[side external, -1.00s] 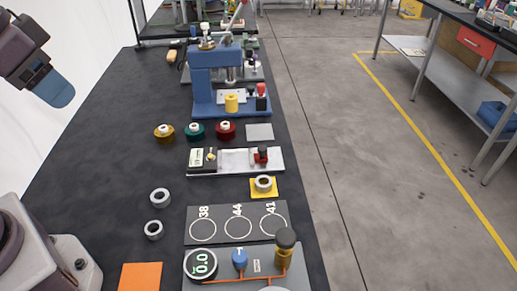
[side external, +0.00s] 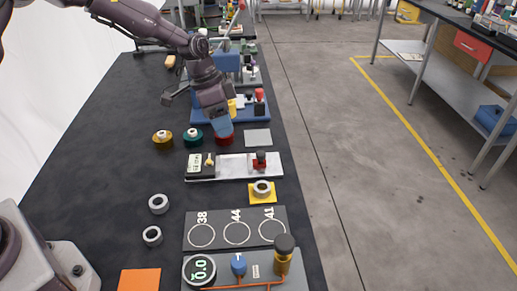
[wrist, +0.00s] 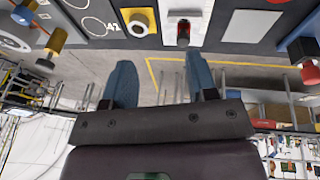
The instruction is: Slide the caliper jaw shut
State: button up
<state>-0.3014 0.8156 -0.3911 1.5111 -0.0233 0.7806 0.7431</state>
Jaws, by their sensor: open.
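The caliper is a pale bar (side external: 232,168) on the dark table, with a dark display block (side external: 195,163) at its left end and a red jaw carriage with a black knob (side external: 260,161) toward its right end. A gap of bare bar lies between block and carriage. In the wrist view the red carriage (wrist: 183,37) shows at the top, beyond my fingertips. My gripper (side external: 222,130) has blue fingers and is above the table near the red spool, behind the caliper in the side view. In the wrist view my gripper (wrist: 162,78) is open with nothing between its fingers.
Yellow (side external: 162,141), green (side external: 192,138) and red (side external: 224,141) spools stand behind the caliper, beside a grey plate (side external: 257,137). A blue press stands farther back. A ring on a yellow pad (side external: 262,190) and a numbered board (side external: 236,228) lie in front.

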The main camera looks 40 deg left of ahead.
aim_at(260, 153)
jog(key=w+r+m+t, duration=0.1)
jog(key=w+m, duration=0.2)
jog(key=w, duration=0.2)
jog(key=shift+m+h, duration=0.3)
jog(key=x, duration=1.2)
jog(key=shift+w+d+f, duration=0.1)
jog(key=shift+d+f, duration=0.1)
jog(key=shift+f, duration=0.15)
jog(key=c, duration=0.8)
jog(key=shift+s+a, duration=2.7)
jog(key=shift+c, duration=0.2)
